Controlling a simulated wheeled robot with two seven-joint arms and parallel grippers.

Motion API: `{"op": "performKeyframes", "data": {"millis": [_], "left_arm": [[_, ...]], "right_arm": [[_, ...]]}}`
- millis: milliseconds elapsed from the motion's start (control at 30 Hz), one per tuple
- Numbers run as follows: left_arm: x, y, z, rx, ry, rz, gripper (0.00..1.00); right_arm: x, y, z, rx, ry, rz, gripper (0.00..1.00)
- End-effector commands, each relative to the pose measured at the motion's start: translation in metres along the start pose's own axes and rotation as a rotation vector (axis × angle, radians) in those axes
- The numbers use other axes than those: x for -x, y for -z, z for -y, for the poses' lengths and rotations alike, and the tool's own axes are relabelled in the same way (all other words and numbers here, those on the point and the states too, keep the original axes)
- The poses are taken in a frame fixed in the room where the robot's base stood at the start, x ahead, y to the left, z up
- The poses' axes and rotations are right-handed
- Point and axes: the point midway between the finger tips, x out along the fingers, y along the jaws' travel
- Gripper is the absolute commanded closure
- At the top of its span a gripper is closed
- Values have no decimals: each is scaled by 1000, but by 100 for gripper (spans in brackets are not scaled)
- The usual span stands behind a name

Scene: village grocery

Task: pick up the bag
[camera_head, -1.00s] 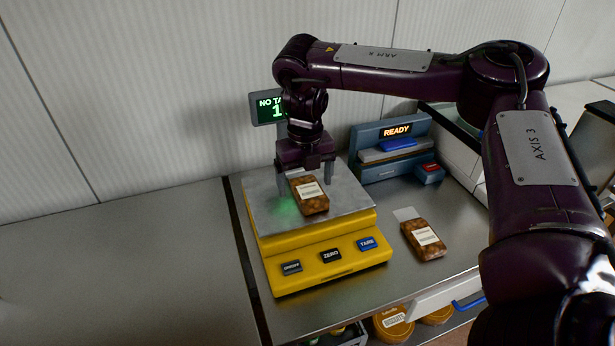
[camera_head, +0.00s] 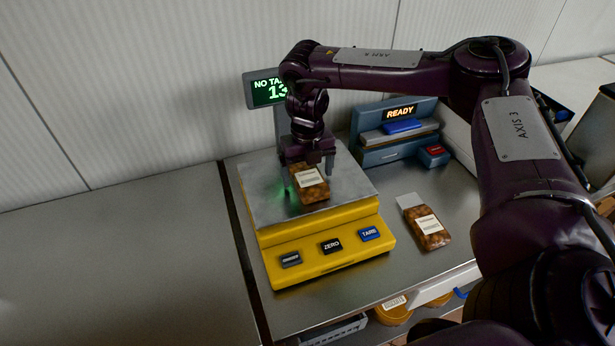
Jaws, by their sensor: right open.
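A brown bag (camera_head: 312,189) with a white label lies on the metal plate of the yellow scale (camera_head: 330,252). My right gripper (camera_head: 309,180) points down over the scale plate, open, with one finger on each side of the bag's far end. I cannot tell whether the fingers touch it. A second, similar bag (camera_head: 428,228) with a clear top lies on the steel counter to the right of the scale. The scale's display behind is partly hidden by my right arm. My left gripper is not in view.
A blue-grey device (camera_head: 396,130) with a READY display stands behind, right of the scale, with a red-buttoned block (camera_head: 434,155) next to it. The steel counter (camera_head: 110,265) on the left is clear. Tubs (camera_head: 394,312) sit below the counter's front edge.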

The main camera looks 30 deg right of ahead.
Motion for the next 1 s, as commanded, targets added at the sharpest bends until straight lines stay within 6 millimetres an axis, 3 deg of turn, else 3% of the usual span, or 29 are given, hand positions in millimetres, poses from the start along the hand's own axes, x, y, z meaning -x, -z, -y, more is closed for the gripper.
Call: {"op": "performKeyframes", "data": {"millis": [200,600,1000], "left_arm": [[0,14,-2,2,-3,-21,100],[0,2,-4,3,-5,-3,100],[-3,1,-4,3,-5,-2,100]], "right_arm": [[-1,0,0,0,0,0,15],[0,0,0,0,-1,0,68],[10,-1,0,0,-2,2,68]]}}
